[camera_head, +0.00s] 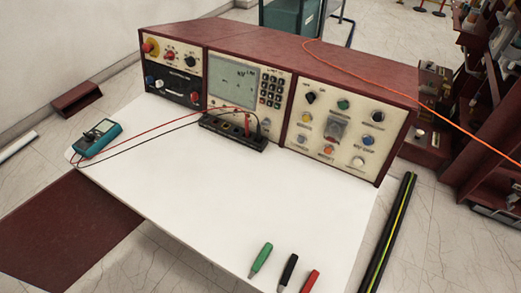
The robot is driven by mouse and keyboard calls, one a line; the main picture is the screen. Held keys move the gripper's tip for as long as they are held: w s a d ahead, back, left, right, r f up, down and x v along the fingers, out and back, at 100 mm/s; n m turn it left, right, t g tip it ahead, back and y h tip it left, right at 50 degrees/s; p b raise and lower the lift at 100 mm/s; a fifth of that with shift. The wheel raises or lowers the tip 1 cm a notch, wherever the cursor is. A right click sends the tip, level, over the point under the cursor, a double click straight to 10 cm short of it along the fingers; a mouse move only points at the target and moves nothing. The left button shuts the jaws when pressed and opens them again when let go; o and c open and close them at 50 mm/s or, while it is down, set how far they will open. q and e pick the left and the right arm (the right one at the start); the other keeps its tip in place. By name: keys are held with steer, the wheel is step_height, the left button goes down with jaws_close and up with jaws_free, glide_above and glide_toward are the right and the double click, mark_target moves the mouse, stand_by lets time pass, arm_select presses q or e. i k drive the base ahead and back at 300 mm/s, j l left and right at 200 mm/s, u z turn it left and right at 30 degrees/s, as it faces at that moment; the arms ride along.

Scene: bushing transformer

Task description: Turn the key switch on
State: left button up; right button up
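A maroon control console (300,52) stands at the back of a white worktop (200,195). Its right panel (338,145) carries several knobs and buttons. A dark knob (310,97) is at its upper left, a green button (343,104) beside it, and a round dark-faced fitting (377,116) at upper right. A grey switch-like part (335,129) is in the middle. The labels are too small to read, so I cannot tell which one is the key switch or how it is set. Neither of my grippers is in view.
A black terminal block (233,131) sits before the console, with red and black leads to a teal multimeter (98,138). Green (261,258), black (288,270) and red (310,281) handled tools lie at the front edge. An orange cable (440,115) crosses the console's right side. The middle worktop is clear.

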mark_target(309, 98)
steer(key=j, duration=0.7)
steer(key=k+j, duration=0.15)
steer(key=j, duration=0.5)
steer(key=u, duration=0.05)
